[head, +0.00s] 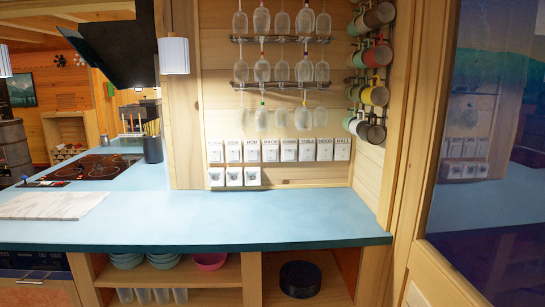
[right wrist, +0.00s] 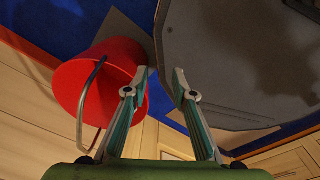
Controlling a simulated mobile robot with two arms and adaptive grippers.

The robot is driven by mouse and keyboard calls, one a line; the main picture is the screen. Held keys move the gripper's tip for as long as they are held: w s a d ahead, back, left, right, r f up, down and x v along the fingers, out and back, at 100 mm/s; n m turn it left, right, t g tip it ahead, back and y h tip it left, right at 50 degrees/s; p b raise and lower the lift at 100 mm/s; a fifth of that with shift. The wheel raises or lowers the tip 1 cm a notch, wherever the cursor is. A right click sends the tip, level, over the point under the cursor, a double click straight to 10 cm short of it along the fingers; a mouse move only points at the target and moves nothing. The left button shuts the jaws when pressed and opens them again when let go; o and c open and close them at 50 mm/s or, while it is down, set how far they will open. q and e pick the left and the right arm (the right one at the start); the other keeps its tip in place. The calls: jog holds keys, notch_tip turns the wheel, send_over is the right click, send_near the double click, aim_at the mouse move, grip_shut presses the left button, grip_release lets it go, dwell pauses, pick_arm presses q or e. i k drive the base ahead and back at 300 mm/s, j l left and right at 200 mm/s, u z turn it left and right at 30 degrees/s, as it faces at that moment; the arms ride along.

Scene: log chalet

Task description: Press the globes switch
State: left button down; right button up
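A row of several white switches (head: 282,150) is on the wooden wall above the blue counter. A shorter row of three white switches (head: 233,177) is below its left end. Small dark labels sit above the switches, mostly too small to read; the rightmost seems to read HALL. I cannot tell for certain which one is the globes switch. My right gripper (right wrist: 165,75) shows only in the right wrist view, with its two fingers apart and nothing between them. No gripper is near the switches in the head view. My left gripper is not in view.
The blue counter (head: 215,215) is clear below the switches. Hanging glasses (head: 283,70) and mugs (head: 375,57) are above and to the right. A pale board (head: 52,205) and a hob (head: 100,168) lie left. The right wrist view shows a red bucket (right wrist: 75,85) beside the fingers.

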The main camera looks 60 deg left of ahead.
aim_at(288, 152)
jog(key=j+u, duration=0.1)
jog(key=u, duration=1.8)
